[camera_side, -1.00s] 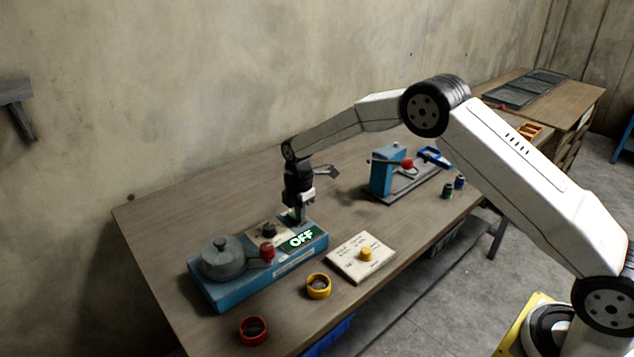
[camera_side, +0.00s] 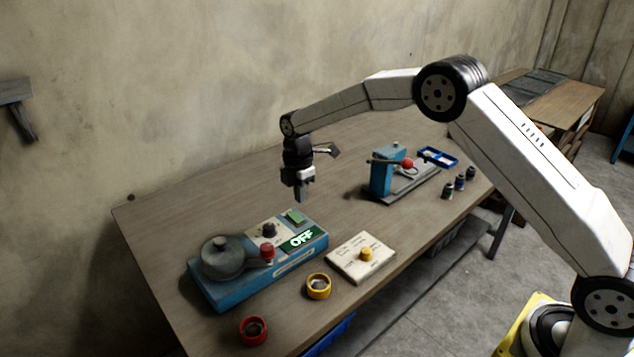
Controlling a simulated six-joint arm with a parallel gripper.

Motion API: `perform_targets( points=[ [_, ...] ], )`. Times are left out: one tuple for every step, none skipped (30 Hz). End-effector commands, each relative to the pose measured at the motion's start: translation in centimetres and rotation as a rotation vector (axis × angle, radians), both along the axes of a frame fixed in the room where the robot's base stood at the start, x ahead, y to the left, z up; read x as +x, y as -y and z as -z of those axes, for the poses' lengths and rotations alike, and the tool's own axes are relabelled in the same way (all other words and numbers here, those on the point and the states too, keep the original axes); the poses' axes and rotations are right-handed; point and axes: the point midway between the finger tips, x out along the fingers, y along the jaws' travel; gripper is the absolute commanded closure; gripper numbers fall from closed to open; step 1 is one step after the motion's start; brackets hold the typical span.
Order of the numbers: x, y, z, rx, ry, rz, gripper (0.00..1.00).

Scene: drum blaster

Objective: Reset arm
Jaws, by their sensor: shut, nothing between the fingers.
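My gripper (camera_side: 300,196) points down and is shut with nothing in it. It hangs above the back right end of the blue machine (camera_side: 225,294), apart from it. The machine carries a grey lidded drum (camera_side: 222,256), a red knob (camera_side: 267,252), a dark dial (camera_side: 269,230), a green button (camera_side: 295,216) and a green display reading OFF (camera_side: 302,238).
A yellow ring-shaped cup (camera_side: 318,287) and a red one (camera_side: 253,330) stand in front of the machine. A cream board (camera_side: 349,264) with a yellow knob lies to the right. A blue press (camera_side: 381,174), a blue tray (camera_side: 438,156) and small jars (camera_side: 448,191) stand farther right.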

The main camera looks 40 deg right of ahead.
Motion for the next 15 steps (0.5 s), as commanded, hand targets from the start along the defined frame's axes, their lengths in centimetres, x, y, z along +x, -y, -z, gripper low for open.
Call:
perform_targets(
  points=[
    [0.0,0.0,-0.03,0.0,0.0,0.0,1.0],
    [0.0,0.0,-0.02,0.0,0.0,0.0,1.0],
    [0.0,0.0,-0.02,0.0,0.0,0.0,1.0],
    [0.0,0.0,-0.01,0.0,0.0,0.0,1.0],
    [0.0,0.0,-0.01,0.0,0.0,0.0,1.0],
    [0.0,0.0,-0.01,0.0,0.0,0.0,1.0],
    [-0.01,0.0,-0.01,0.0,0.0,0.001,1.0],
    [-0.03,0.01,-0.02,0.0,0.0,0.002,1.0],
    [-0.07,0.02,-0.05,0.0,0.001,0.005,1.0],
    [-0.13,0.03,-0.09,0.0,0.001,0.01,1.0],
    [-0.22,0.05,-0.13,0.0,0.002,0.016,1.0],
    [-0.37,0.08,-0.21,0.0,0.003,0.027,1.0],
    [-0.5,0.12,-0.32,0.0,0.005,0.037,1.0],
    [-0.64,0.15,-0.46,0.001,0.008,0.051,1.0],
    [-0.93,0.21,-0.58,0.001,0.01,0.071,1.0]
  ],
)
